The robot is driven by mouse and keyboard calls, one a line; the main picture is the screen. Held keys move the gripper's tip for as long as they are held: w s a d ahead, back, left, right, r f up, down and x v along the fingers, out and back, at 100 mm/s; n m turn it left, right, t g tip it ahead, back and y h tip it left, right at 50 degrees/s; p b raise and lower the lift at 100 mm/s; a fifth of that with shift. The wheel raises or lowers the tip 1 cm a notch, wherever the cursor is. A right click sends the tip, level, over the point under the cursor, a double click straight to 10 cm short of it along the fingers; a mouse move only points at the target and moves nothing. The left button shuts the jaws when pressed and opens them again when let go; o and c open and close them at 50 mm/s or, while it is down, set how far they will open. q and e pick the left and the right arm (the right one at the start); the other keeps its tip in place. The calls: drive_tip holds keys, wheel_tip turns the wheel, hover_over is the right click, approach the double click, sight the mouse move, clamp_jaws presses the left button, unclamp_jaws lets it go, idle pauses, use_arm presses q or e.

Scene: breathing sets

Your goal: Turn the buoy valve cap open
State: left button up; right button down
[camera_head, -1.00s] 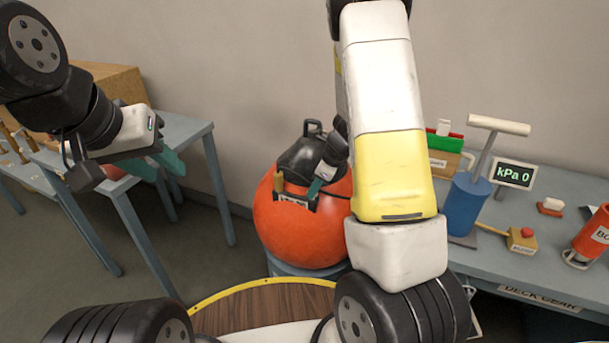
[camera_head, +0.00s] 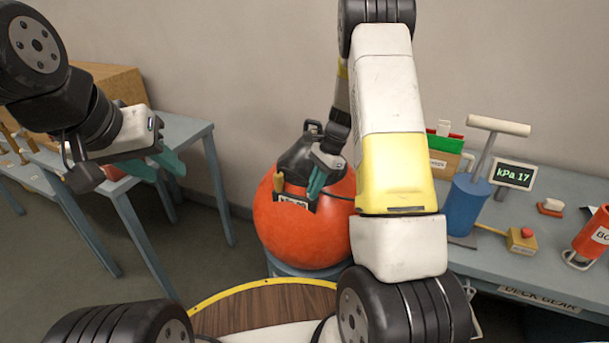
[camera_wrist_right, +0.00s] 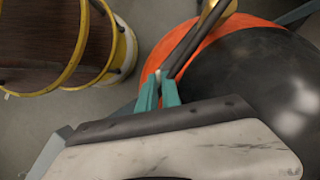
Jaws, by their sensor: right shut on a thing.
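The orange buoy (camera_head: 300,235) with a black top (camera_head: 298,160) stands on a round support left of my right arm. It also shows in the right wrist view (camera_wrist_right: 205,50). My right gripper (camera_head: 314,190) is at the buoy's front, by a small dark-framed display (camera_head: 293,200). In the right wrist view its teal fingers (camera_wrist_right: 158,82) are shut on a small pale piece (camera_wrist_right: 157,76), which looks like the valve cap; the fingers hide most of it. My left gripper (camera_head: 163,168) is open and empty, well to the left of the buoy.
A blue pump (camera_head: 468,208) stands on the right bench beside a screen (camera_head: 514,174) reading "kPa 17". A small yellow box with a red button (camera_head: 522,238) and a red-orange cylinder (camera_head: 594,236) are further right. A brass-coloured part (camera_head: 278,182) stands beside the gripper.

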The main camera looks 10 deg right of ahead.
drive_tip(key=n+g, duration=0.1)
drive_tip(key=n, duration=0.3)
drive_tip(key=shift+w+h, duration=0.2)
drive_tip(key=shift+h, duration=0.2)
drive_tip(key=shift+a+n+g+h, duration=0.1)
drive_tip(key=shift+n+g+h, duration=0.4)
drive_tip(key=shift+n, duration=1.2)
drive_tip(key=c, duration=1.8)
unclamp_jaws()
drive_tip(key=v, duration=0.7)
drive_tip(key=shift+w, duration=0.15)
drive_tip(key=shift+w+r, duration=0.1)
drive_tip(key=shift+r, duration=0.3)
